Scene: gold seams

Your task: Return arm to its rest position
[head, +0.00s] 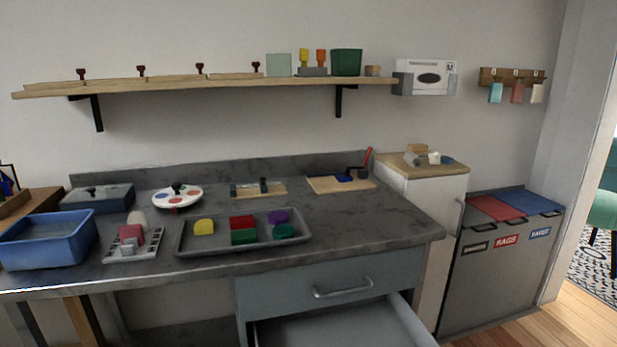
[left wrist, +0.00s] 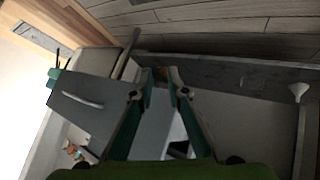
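My left gripper (left wrist: 162,76) shows in the left wrist view, with two dark green fingers reaching up from the bottom. Its fingertips are apart, and I see nothing held between them. Neither of my grippers shows in the head view, and my right gripper is in no view. A grey front with a pale handle (left wrist: 82,99) lies left of the left gripper in the left wrist view. In the head view, the drawer (head: 335,330) under the counter is pulled open and its visible inside looks empty.
The grey counter (head: 350,228) holds a blue tub (head: 48,250), a dark tray (head: 200,247) with coloured blocks, and a white palette (head: 165,199). A shelf (head: 230,88) hangs above. Lidded bins (head: 490,275) stand right of a white cabinet (head: 425,220). Wooden floor (head: 530,333) is clear at right.

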